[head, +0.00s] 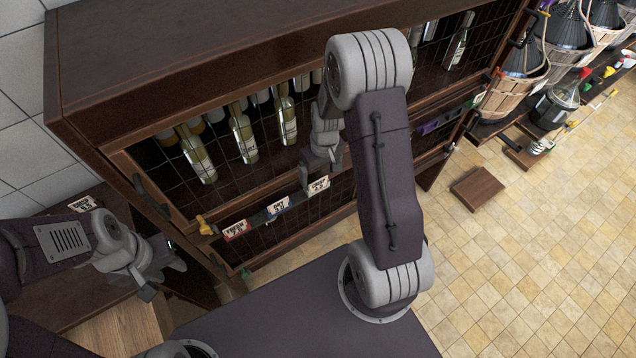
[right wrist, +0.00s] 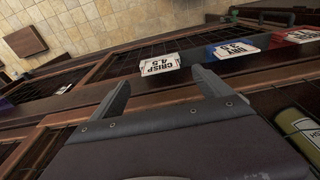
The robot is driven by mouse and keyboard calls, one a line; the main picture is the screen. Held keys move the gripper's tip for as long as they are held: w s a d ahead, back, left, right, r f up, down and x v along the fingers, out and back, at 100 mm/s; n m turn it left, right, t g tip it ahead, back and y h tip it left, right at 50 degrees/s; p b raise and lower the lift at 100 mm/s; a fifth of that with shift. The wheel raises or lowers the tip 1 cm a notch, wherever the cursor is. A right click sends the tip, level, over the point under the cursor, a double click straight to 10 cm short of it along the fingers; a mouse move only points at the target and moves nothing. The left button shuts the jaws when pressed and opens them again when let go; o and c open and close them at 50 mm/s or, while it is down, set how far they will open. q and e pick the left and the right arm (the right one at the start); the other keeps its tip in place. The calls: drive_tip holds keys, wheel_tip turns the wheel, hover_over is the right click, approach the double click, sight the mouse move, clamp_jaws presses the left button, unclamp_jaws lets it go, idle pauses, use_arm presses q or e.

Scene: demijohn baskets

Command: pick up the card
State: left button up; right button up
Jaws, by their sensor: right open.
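A white card reading CRISP 4.5 (head: 318,186) is on the front rail of the wine cabinet. It also shows in the right wrist view (right wrist: 160,65), just beyond the gap between my right fingertips. Two more cards are on the rail to its left in the head view: a DRY card (head: 277,206) and a red-edged FRESH card (head: 235,230). My right gripper (head: 320,168) is open and empty, its fingers (right wrist: 160,80) pointing at the CRISP card; whether they touch it cannot be told. My left gripper (head: 164,275) is open and empty at the lower left, away from these cards.
Bottles (head: 243,134) lie behind wire mesh in the cabinet (head: 190,70). Another card (head: 84,203) sits at the left. Demijohn baskets (head: 515,92) stand at the upper right. A brown block (head: 477,189) lies on the tiled floor, which is otherwise mostly clear.

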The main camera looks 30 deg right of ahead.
sight(319, 180)
drive_tip(key=f, duration=0.3)
drive_tip(key=f+p, duration=0.1)
drive_tip(key=shift+w+f, duration=0.25)
drive_tip(key=shift+f, duration=0.1)
drive_tip(key=shift+w+f, duration=0.1)
drive_tip(key=shift+a, duration=0.1)
drive_tip(key=c, duration=0.7)
drive_tip(key=shift+s, duration=0.2)
drive_tip(key=c, duration=0.6)
drive_tip(key=shift+w, duration=0.1)
drive_tip(key=shift+c, duration=0.5)
drive_tip(key=shift+r, duration=0.65)
wheel_tip(319, 180, up, 3)
drive_tip(key=shift+w+b, duration=0.1)
drive_tip(key=shift+b, duration=0.35)
drive_tip(key=s+d+r+b, duration=0.2)
drive_tip(key=s+d+r, duration=0.4)
drive_tip(key=s, duration=0.3)
drive_tip(key=shift+s+d+r, duration=0.35)
drive_tip(key=shift+s+r, duration=0.05)
drive_tip(key=shift+r, duration=0.05)
